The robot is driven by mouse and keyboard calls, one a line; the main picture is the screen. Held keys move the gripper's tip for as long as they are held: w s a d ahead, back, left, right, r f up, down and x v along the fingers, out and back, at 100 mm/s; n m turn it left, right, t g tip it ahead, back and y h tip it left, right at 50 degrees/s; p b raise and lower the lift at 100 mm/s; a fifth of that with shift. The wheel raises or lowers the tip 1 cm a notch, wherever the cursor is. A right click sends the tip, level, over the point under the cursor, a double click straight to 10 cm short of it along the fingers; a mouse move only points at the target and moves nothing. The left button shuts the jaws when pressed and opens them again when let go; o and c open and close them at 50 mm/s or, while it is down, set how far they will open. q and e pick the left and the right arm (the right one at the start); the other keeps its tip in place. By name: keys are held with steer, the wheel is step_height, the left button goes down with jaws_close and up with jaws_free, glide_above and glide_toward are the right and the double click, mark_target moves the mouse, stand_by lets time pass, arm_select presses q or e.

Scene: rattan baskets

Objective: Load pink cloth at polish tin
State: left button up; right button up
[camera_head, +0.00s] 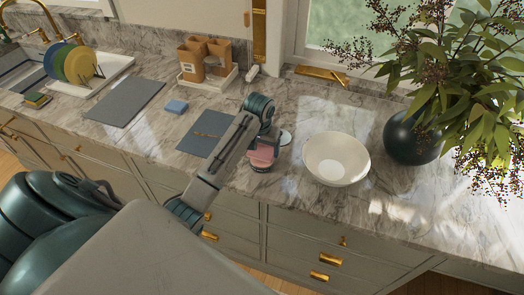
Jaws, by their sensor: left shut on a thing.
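My left arm reaches over the marble counter, and its gripper (268,137) points down near the counter's front. It is shut on the pink cloth (263,153), which shows just below the wrist; the fingertips are mostly hidden. A small round dark reddish thing, seemingly the polish tin (260,167), shows directly under the cloth. I cannot tell whether the cloth touches it. My right gripper is not in view.
A white bowl (336,159) stands close on the right, with a dark vase (411,139) of leafy branches beyond. A small pale disc (285,137) lies beside the gripper. A grey mat (196,145) and a blue sponge (176,107) lie left.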

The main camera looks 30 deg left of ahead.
mark_target(262, 148)
arm_select(q)
steer(key=shift+r, duration=2.3)
steer(key=shift+s, duration=0.1)
